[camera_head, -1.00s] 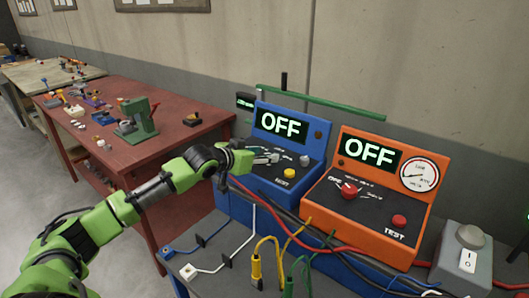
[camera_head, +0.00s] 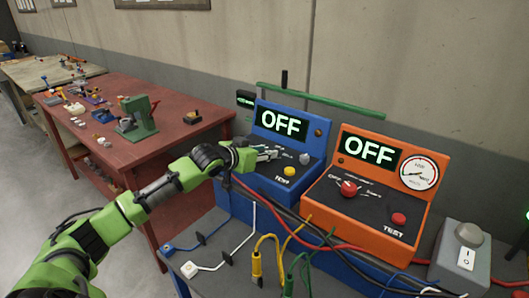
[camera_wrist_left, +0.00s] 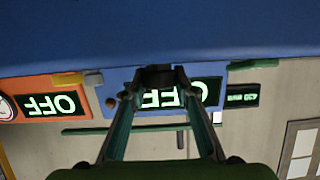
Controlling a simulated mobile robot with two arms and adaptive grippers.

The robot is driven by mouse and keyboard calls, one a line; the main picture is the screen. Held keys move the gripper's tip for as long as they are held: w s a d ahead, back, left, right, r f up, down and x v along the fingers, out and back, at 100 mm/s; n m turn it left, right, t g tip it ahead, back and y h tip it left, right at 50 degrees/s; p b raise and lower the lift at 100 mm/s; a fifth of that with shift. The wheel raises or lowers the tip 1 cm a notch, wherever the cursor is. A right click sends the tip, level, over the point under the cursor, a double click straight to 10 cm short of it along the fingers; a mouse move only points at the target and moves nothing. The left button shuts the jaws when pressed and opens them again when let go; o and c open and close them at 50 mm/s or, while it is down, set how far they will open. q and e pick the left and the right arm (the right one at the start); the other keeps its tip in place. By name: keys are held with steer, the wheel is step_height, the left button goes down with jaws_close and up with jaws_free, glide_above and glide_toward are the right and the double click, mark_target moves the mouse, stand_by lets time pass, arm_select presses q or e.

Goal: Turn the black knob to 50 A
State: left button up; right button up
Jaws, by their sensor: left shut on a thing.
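The blue tester (camera_head: 262,176) stands against the wall, and its display (camera_head: 281,123) reads OFF. My left gripper (camera_head: 274,155) is over the left part of its sloping panel. In the left wrist view, the gripper (camera_wrist_left: 160,78) is shut on the black knob (camera_wrist_left: 160,72). The knob is hidden behind my fingers in the head view, so its pointer and scale cannot be read. The display also shows upside down in the wrist view (camera_wrist_left: 205,92), partly behind the fingers. My right gripper is not in view.
A yellow button (camera_head: 289,171) and a grey knob (camera_head: 305,159) sit right of my gripper on the blue panel. The orange tester (camera_head: 340,220) with a red knob (camera_head: 348,188) stands beside it, also reading OFF. Cables (camera_head: 257,262) hang in front. A red table (camera_head: 160,165) is at left.

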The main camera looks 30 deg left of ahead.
arm_select(q)
steer(key=shift+d+r+n+y+p, duration=0.15)
steer(key=shift+n+y+p, duration=0.6)
steer(key=shift+n+y, duration=0.65)
steer(key=n+y, duration=0.2)
steer(key=shift+g+y, duration=0.4)
steer(key=shift+f+n+g+y, duration=0.2)
steer(key=shift+n+g+y, duration=0.4)
steer(key=shift+n+y, duration=0.5)
steer(key=shift+n+g+y+b, duration=0.35)
steer(key=shift+n+g+y, duration=0.15)
steer(key=shift+n+y, duration=0.2)
steer(key=shift+r, duration=0.1)
steer(key=shift+y, duration=0.3)
steer(key=o, duration=1.1)
